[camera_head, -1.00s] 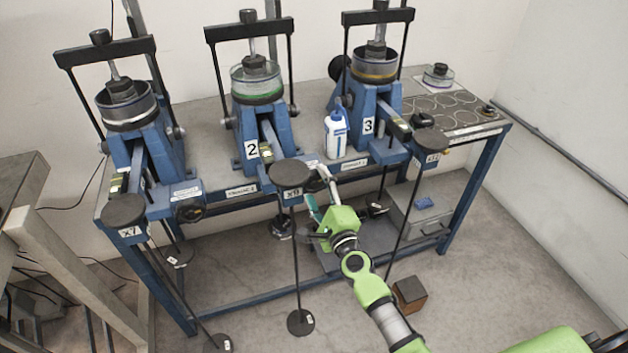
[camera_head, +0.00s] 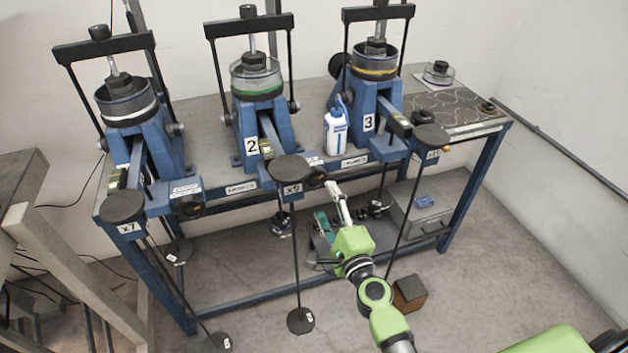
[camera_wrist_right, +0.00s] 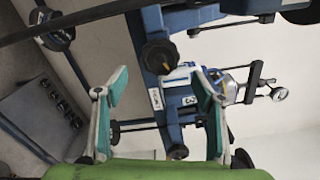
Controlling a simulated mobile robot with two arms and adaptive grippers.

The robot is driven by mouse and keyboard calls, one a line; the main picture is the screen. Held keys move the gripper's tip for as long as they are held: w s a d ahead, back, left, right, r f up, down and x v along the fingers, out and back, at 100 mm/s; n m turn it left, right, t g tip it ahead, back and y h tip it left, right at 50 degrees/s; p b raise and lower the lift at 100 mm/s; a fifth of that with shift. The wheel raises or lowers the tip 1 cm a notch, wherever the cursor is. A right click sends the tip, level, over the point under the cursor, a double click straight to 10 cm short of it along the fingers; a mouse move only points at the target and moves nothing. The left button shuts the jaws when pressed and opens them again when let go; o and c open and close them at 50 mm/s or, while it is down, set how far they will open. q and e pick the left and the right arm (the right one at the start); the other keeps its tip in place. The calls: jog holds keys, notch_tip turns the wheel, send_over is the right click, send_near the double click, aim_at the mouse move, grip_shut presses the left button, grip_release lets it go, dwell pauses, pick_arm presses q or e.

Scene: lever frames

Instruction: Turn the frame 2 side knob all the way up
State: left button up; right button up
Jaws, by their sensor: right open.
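Frame 2 (camera_head: 246,128) is the middle blue lever frame, marked 2, with a green-ringed cell on top. Its black side knob (camera_head: 316,177) sits at the front edge, just right of the round black weight plate (camera_head: 288,168). In the right wrist view, a black lobed knob (camera_wrist_right: 160,57), apparently this one, shows beyond and between the fingers. My right gripper (camera_head: 329,203) is open and empty, below and slightly right of the knob, apart from it. It also shows in the wrist view (camera_wrist_right: 160,82). The knob's turn position cannot be read. My left gripper is out of view.
Frame 3 (camera_head: 372,105) stands to the right and another blue frame (camera_head: 135,140) to the left. A white bottle (camera_head: 337,133) stands between frames 2 and 3. Hanging rods and a grey box (camera_head: 418,212) are near my arm.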

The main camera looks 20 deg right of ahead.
aim_at(315, 181)
jog(key=w, duration=0.9)
jog(key=shift+w+a, duration=0.15)
jog(key=shift+w, duration=0.25)
jog(key=shift+c, duration=0.7)
jog(key=shift+f, duration=0.1)
jog(key=c, duration=1.4)
jog(key=shift+o, duration=0.2)
jog(key=m, duration=0.3)
jog(key=o, duration=1.5)
jog(key=shift+w, duration=0.1)
jog(key=shift+s+p, duration=0.35)
jog(key=shift+s, duration=2.7)
